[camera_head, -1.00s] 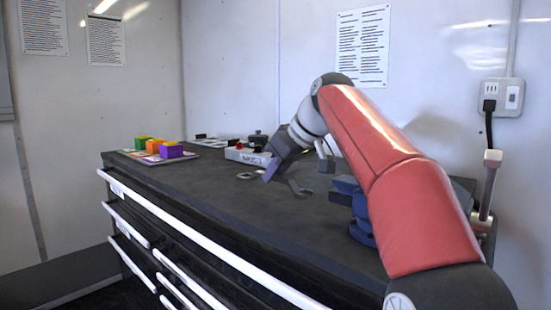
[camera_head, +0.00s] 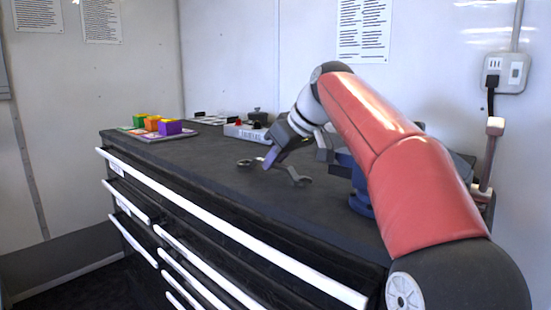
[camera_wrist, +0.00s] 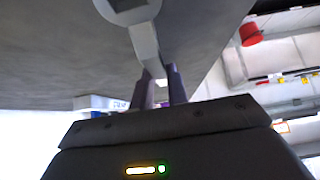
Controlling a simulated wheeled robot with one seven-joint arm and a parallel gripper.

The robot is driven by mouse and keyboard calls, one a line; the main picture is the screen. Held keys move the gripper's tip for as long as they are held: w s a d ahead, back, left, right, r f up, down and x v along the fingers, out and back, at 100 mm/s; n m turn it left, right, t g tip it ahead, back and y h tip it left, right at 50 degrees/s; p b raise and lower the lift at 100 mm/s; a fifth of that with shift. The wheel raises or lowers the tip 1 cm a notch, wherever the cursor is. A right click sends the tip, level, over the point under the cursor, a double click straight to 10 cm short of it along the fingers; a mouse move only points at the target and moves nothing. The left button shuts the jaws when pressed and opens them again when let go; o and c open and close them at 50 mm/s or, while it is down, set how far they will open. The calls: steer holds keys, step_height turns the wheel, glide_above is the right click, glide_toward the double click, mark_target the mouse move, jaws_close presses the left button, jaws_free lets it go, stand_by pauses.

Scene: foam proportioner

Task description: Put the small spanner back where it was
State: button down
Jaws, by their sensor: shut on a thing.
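The small spanner is a grey metal tool. In the head view its open jaw end (camera_head: 298,178) shows to the right of my gripper, and a rounded end shows to the left. My gripper (camera_head: 268,163) reaches down over the dark worktop with its fingers shut on the spanner's shaft between these ends. In the wrist view the spanner (camera_wrist: 145,40) runs from between my purple fingers (camera_wrist: 160,85) up to a wide head at the top edge. The spanner is close over the worktop; whether it touches cannot be told.
The dark drawer cabinet's top (camera_head: 215,180) is clear to the left and front. A grey box with a red button (camera_head: 248,131) stands behind my gripper. Coloured blocks (camera_head: 158,125) sit at the far left. A blue vise-like thing (camera_head: 362,200) is partly hidden by my arm.

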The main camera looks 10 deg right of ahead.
steer(key=shift+f+b, duration=0.35)
steer(key=shift+f, duration=0.1)
steer(key=c, duration=1.3)
jaws_free()
